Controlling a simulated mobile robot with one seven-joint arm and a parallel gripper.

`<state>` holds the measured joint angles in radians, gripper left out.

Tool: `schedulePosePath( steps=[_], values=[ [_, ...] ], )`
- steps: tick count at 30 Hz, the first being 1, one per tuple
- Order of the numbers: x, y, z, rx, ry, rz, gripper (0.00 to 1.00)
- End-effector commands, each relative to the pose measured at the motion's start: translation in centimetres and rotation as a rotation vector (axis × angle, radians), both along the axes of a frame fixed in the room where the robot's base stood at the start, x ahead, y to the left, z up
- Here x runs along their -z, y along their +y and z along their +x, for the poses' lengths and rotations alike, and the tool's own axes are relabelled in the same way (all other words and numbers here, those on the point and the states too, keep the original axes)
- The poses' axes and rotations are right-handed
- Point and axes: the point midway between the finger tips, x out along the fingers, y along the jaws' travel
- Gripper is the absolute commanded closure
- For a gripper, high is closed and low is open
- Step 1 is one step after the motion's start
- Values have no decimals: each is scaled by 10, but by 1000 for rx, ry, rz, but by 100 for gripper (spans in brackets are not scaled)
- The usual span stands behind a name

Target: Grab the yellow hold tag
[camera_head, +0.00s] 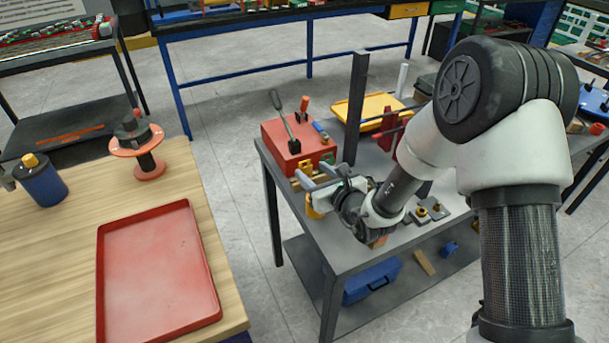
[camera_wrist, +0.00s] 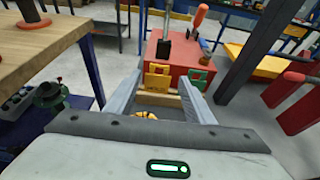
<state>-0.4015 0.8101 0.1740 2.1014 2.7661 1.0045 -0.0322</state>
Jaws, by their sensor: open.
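The yellow hold tag (camera_wrist: 157,77) hangs on the front face of a red box (camera_wrist: 174,56), to the left of a green tag (camera_wrist: 195,76). In the wrist view it lies between the tips of my gripper (camera_wrist: 160,73), whose fingers are apart with nothing held. Whether the fingers reach beside the tag or stop short of it, I cannot tell. In the head view my gripper (camera_head: 304,176) is at the front of the red box (camera_head: 296,148), and the green tag (camera_head: 328,159) shows just right of it.
Levers rise from the red box top. A dark post (camera_head: 356,105) and a yellow tray (camera_head: 374,110) stand behind on the grey table (camera_head: 350,255). Red upright pieces (camera_wrist: 296,100) are at the right. A wooden bench with a red tray (camera_head: 158,275) is left, across a floor gap.

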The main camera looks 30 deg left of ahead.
Motion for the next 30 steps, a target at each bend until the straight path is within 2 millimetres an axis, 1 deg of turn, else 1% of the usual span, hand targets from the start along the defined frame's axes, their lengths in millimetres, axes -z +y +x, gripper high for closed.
schedulePosePath(
  steps=[5, 11, 15, 18, 24, 26, 27, 30],
  values=[
    [4, 9, 6, 0, 1, 1, 52],
    [18, 30, 20, -1, 0, 0, 52],
    [21, 42, 30, -1, 0, 1, 52],
    [23, 45, 33, 0, 1, -1, 52],
    [22, 45, 33, 0, 1, -1, 52],
    [22, 45, 33, 0, 0, 0, 62],
    [22, 45, 33, 0, 0, 0, 68],
    [22, 45, 33, 0, 0, 0, 82]
  ],
)
